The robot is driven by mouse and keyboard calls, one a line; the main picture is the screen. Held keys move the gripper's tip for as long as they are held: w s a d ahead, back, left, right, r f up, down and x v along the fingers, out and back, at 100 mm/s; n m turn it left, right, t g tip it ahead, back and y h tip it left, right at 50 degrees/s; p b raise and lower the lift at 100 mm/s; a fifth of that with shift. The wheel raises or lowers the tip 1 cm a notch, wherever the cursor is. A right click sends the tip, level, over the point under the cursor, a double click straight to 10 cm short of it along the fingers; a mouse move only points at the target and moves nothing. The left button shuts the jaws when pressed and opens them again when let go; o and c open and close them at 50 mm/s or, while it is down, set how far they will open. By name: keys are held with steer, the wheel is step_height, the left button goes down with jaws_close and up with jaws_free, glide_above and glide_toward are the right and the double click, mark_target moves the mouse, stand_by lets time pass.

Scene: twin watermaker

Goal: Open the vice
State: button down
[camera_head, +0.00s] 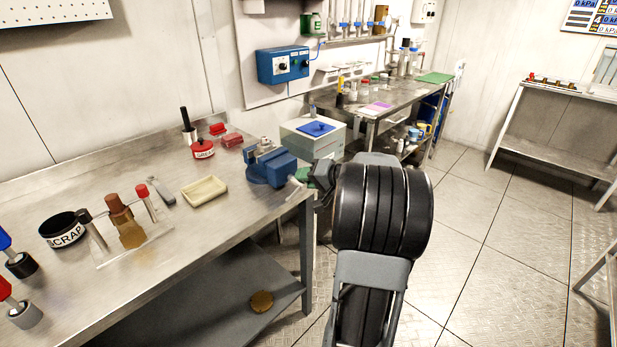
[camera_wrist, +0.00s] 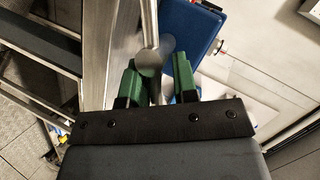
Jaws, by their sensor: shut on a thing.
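The blue vice (camera_head: 268,166) is fixed at the right front corner of the steel workbench (camera_head: 235,215). Its metal handle (camera_head: 294,187) sticks out at the front, towards my gripper (camera_head: 306,178). In the wrist view, the green fingers of my gripper (camera_wrist: 157,82) are shut on the handle, whose grey bar (camera_wrist: 149,22) runs up from between them. A rounded grey end shows between the fingers. My arm hides part of the area right of the vice. The gap between the vice jaws is too small to tell.
A cream tray (camera_head: 204,191), a red grease tin (camera_head: 203,149) and a black scrap cup (camera_head: 63,231) stand on the bench. A grey box with a blue lid (camera_head: 314,137) stands behind the vice. The tiled floor (camera_head: 490,235) to the right is clear.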

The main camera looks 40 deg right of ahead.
steer(key=shift+s+a+f, duration=0.1)
steer(key=shift+a+f, duration=0.1)
steer(key=shift+f, duration=0.25)
steer(key=c, duration=1.1)
jaws_free()
steer(key=shift+c, duration=0.2)
steer(key=shift+o, duration=1.2)
steer(key=shift+r, duration=0.25)
steer(key=shift+d, duration=0.1)
steer(key=v, duration=1.3)
steer(key=shift+s+r, duration=0.2)
steer(key=shift+s, duration=0.1)
steer(key=shift+d, duration=0.15)
